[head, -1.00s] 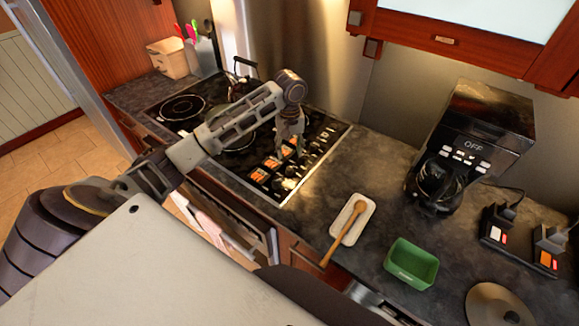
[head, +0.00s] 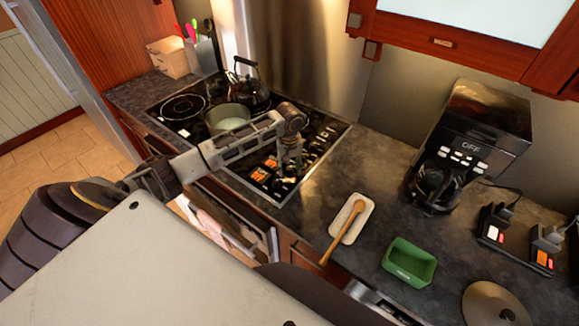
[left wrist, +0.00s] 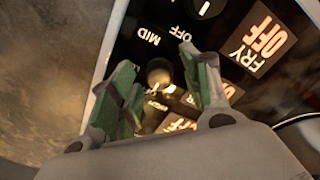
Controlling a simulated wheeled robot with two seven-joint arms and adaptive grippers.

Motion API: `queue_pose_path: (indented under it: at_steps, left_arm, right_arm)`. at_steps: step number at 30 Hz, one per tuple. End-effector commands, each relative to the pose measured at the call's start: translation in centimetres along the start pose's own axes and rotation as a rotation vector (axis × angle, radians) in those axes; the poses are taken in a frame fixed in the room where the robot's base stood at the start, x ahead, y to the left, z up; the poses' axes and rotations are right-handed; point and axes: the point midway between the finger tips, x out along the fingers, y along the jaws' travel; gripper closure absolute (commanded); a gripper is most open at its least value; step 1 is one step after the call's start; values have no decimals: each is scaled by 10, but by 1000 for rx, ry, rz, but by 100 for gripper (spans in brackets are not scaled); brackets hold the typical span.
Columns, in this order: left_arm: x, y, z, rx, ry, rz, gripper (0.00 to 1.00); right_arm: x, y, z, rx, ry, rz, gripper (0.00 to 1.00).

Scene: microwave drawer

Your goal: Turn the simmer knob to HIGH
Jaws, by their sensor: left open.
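In the left wrist view, a round knob (left wrist: 159,76) shows between the fingers of my left gripper (left wrist: 158,85). MID and OFF are printed beside it; another small label below it is partly hidden, and I cannot read where the knob points. The green-padded fingers are open on either side of the knob, and I cannot tell whether they touch it. In the head view, my left gripper (head: 291,158) points down over the control panel (head: 268,190) at the right end of the cooktop. The knob is not distinct there. My right gripper is not in view.
A second knob (left wrist: 205,6) and a display reading FRY OFF (left wrist: 260,38) are close by. A pot (head: 228,118) and a kettle (head: 247,90) stand on the cooktop. A spoon on a white rest (head: 364,212), a green dish (head: 410,262) and a coffee maker (head: 470,145) stand to the right.

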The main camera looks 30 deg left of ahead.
Motion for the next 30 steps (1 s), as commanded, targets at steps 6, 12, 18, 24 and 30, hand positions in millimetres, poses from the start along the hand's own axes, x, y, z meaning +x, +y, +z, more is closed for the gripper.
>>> queue_pose_path:
  at_steps: [6,12,18,24,30]
  left_arm:
    - [0,0,0,0,0,0,54]
    - [0,0,0,0,0,0,80]
    - [0,0,0,0,0,0,99]
    - [0,0,0,11,0,0,99]
    - [0,0,0,56,1,0,99]
  right_arm:
    - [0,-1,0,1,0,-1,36]
    - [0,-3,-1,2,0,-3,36]
    - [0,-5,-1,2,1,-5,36]
    - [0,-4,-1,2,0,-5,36]
    - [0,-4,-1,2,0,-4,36]
